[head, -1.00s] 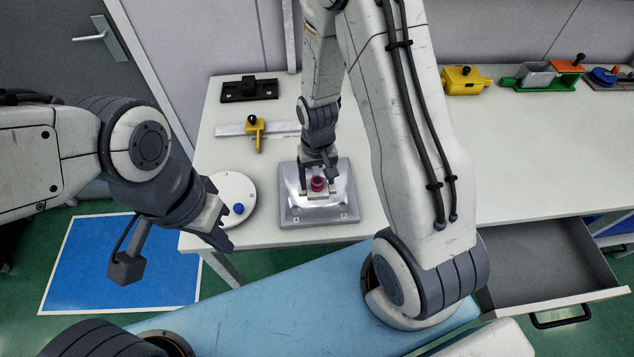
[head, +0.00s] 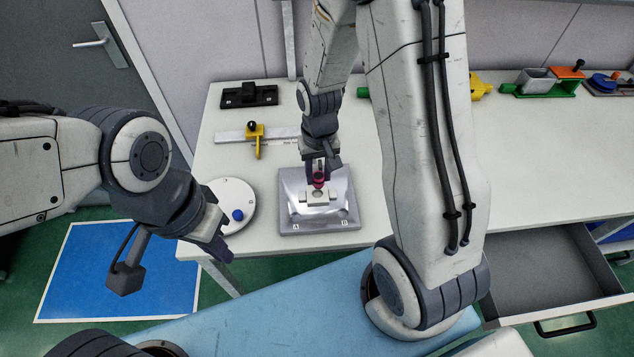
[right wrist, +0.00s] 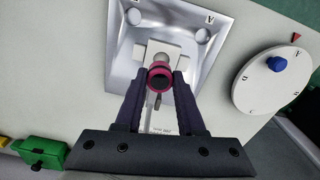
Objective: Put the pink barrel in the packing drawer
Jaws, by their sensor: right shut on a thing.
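The pink barrel (head: 318,179) is held just above the silver fixture plate (head: 345,213), over its central block. My right gripper (head: 319,170) is shut on it. In the right wrist view the pink barrel (right wrist: 159,79) shows end-on as a pink ring with a dark centre, between the two fingertips of the right gripper (right wrist: 158,84). The packing drawer (head: 545,270) stands pulled out below the table at the right, and its visible floor is bare. My left gripper (head: 222,240) hangs near the table's front left edge; I cannot tell whether its jaws are open.
A white dial with a blue knob (head: 225,193) stands left of the plate. A yellow slider on a ruler (head: 255,130) and a black block (head: 249,95) lie behind. Coloured fixtures (head: 545,82) stand at the back right. The right front tabletop is clear.

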